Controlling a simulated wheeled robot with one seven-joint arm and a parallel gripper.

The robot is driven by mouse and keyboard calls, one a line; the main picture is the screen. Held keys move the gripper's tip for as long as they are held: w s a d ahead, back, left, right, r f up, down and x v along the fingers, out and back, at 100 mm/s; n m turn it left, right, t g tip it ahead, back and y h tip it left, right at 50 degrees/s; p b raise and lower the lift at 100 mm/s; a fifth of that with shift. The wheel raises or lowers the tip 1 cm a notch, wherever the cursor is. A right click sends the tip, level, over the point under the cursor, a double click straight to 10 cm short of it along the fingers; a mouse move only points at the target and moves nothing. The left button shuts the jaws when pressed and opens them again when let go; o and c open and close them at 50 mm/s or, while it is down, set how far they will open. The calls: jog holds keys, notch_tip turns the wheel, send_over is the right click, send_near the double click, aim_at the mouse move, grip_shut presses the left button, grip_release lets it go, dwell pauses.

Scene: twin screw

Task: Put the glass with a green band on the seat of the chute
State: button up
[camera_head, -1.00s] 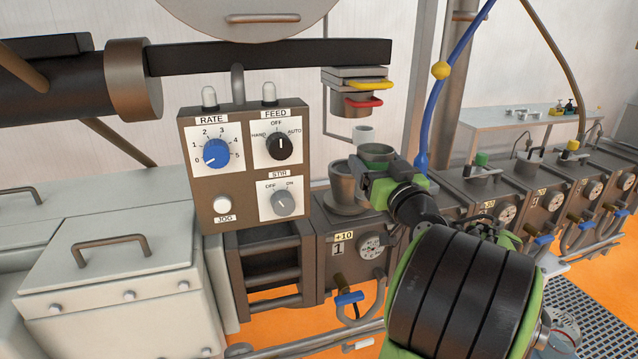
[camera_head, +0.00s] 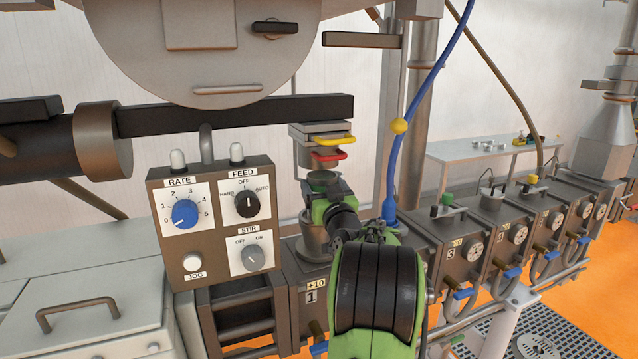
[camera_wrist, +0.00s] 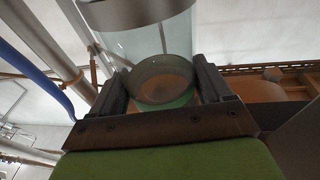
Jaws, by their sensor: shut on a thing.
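The glass with a green band (camera_wrist: 165,101) is between the two fingers of my gripper (camera_wrist: 162,86) in the wrist view, and the gripper is shut on it. In the head view only its dark green rim (camera_head: 322,179) shows above my gripper (camera_head: 325,192). The chute (camera_head: 322,134) has a yellow handle (camera_head: 336,141) and a red handle (camera_head: 329,155). The glass is just below its outlet. In the wrist view a brown-grey cylinder (camera_wrist: 130,12) is close beyond the glass. I cannot tell whether they touch. The chute's seat is hidden or not clear.
A control box (camera_head: 215,225) with knobs stands left of my gripper. A grey metal pot (camera_head: 312,240) on unit 1 is below it. A blue hose (camera_head: 421,100) with a yellow ball hangs to the right. Several units with gauges run along the right.

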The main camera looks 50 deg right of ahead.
jog(key=p+x, duration=0.1)
jog(key=x, duration=0.2)
jog(key=shift+w+d, duration=0.1)
jog(key=shift+w, duration=0.1)
notch_tip(320, 180, down, 2)
jog(key=shift+s+r, duration=0.1)
jog(key=shift+s, duration=0.05)
jog(key=o, duration=1.2)
jog(key=shift+f, duration=0.2)
jog(key=shift+o, duration=0.2)
jog(key=shift+r, duration=0.2)
jog(key=b+v, duration=0.5)
jog(key=v, duration=0.7)
jog(key=shift+b, duration=0.35)
